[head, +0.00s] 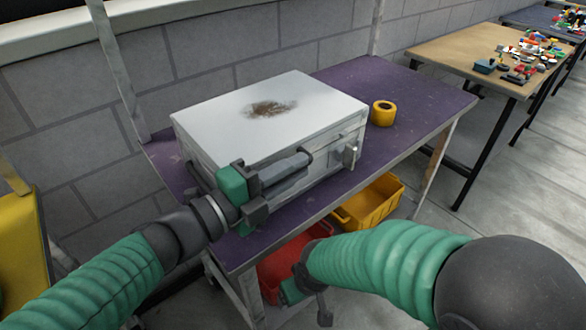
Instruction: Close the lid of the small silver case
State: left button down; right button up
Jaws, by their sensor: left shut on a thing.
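The small silver case (340,151) stands on a purple-topped table. Its lid (310,103) lies down flat over the body, with a brown stain on top; whether it is fully shut or latched I cannot tell. A dark handle (287,168) runs along the front face, and a metal latch (348,155) shows near the right corner. My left gripper (250,192) is at the case's front, shut on the handle, and hides part of that face. My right gripper (306,290) hangs low in front of the table, away from the case; its finger opening is unclear.
A yellow tape roll (382,113) lies right of the case. A yellow bin (370,203) and a red bin (282,267) sit below the tabletop. A grey block wall is behind. Another table (440,53) with many small coloured parts stands at the right.

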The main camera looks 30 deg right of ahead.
pick_arm(q)
jog(key=shift+f, duration=0.45)
jog(key=c, duration=1.6)
grip_release()
jog(key=shift+o, duration=0.7)
jog(key=shift+r, duration=0.15)
jog(key=shift+a, duration=0.1)
jog(key=shift+a, duration=0.35)
jog(key=s+a+p, duration=0.3)
jog(key=a, duration=1.2)
jog(key=shift+a, duration=0.35)
